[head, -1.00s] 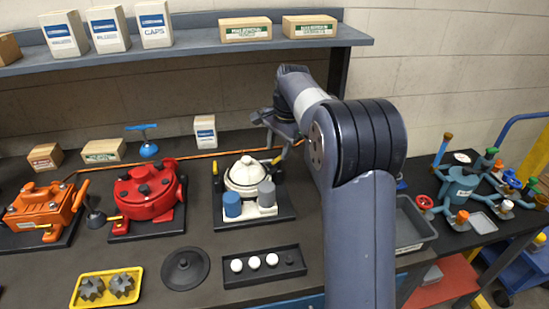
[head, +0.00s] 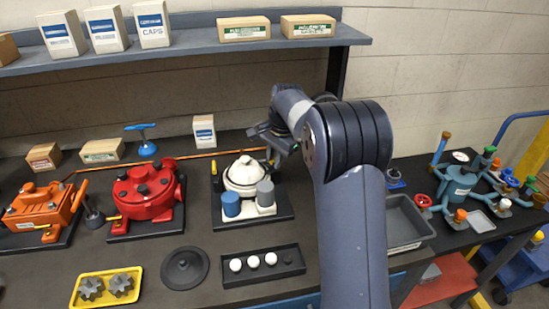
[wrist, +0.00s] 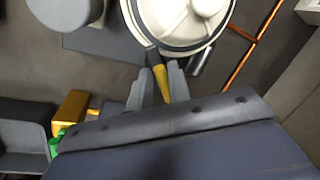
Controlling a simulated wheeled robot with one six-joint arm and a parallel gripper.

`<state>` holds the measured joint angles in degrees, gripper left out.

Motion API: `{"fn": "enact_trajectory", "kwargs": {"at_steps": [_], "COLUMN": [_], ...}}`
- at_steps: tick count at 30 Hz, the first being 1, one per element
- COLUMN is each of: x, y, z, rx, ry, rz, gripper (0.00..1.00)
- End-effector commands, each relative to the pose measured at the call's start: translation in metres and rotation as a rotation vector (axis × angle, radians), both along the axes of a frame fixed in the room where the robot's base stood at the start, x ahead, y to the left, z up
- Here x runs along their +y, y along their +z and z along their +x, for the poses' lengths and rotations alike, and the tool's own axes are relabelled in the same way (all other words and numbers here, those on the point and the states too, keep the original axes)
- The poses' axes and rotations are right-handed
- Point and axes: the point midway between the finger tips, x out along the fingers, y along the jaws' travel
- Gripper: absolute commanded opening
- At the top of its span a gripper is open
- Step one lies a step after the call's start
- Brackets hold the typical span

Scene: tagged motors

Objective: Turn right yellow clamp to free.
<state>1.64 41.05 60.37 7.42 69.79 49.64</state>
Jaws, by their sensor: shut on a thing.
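The white motor (head: 243,176) stands on a dark base plate at the middle of the bench. The right yellow clamp (head: 269,155) is on its right side, partly hidden by my gripper in the head view. In the wrist view the yellow clamp (wrist: 160,76) lies between my two grey fingers, close to the rim of the white motor (wrist: 180,18). My gripper (wrist: 158,84) is shut on the clamp's yellow handle. The left yellow clamp (head: 214,168) shows on the motor's other side.
Blue and grey cylinders (head: 230,204) stand at the motor's front. A red motor (head: 145,192) is to the left, a grey bin (head: 409,223) to the right. An orange cable (wrist: 254,42) runs behind the motor. A black tray (head: 263,267) lies in front.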

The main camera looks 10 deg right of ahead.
Motion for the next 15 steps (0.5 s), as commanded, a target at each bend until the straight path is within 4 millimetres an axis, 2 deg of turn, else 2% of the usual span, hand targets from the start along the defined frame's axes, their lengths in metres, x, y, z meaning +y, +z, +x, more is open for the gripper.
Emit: {"fn": "enact_trajectory", "kwargs": {"at_steps": [5,15], "x": [-0.0005,-0.0013], "y": [-0.0002,0.0005], "z": [-0.0005,-0.0008], "rx": [0.002,0.003], "ry": [0.000,0.037], "rz": [-0.001,0.000], "gripper": [0.00,0.00]}}
